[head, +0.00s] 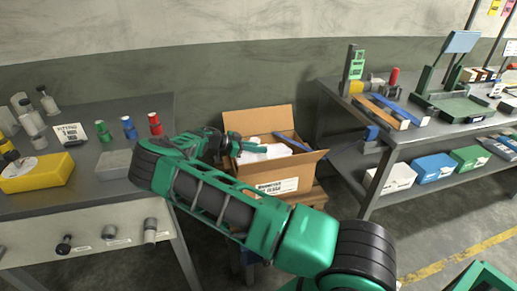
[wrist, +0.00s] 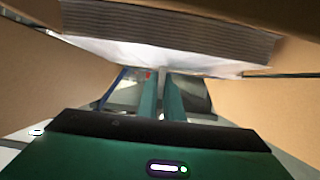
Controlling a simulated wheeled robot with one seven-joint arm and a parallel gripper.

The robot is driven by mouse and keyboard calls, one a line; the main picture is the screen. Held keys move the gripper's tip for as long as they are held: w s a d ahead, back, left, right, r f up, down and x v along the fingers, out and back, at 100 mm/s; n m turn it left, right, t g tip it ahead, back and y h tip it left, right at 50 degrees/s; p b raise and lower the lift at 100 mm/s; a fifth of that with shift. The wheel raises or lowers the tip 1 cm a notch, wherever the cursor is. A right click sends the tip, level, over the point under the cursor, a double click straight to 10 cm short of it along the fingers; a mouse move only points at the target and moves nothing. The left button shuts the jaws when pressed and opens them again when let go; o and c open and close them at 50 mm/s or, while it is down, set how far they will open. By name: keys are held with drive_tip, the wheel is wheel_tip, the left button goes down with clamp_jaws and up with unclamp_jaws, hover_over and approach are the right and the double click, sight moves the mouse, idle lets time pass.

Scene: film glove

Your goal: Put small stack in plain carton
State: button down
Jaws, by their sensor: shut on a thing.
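The plain carton (head: 280,188) is an open brown cardboard box between the two benches, its flaps spread and a printed label on its front. My gripper (head: 234,147) is at the carton's left side, over its opening, with its fingers pointing right. In the wrist view my gripper (wrist: 161,76) has its two fingers close together, reaching to a small stack (wrist: 170,36) with grey layered edges and a white face. The gripper is shut on this stack; the exact grip is partly hidden. Brown carton walls (wrist: 45,85) flank the fingers. White material (head: 262,152) shows in the carton's opening.
A blue strip (head: 291,143) lies at the carton's opening. The left bench (head: 90,205) holds small coloured bottles and a yellow box (head: 36,174). The right bench (head: 440,130) carries fixtures, with several boxes on its lower shelf. My arm crosses in front of the carton.

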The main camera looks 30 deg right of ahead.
drive_tip(key=shift+f, duration=0.35)
drive_tip(key=c, duration=1.8)
unclamp_jaws()
drive_tip(key=shift+a+f, duration=0.15)
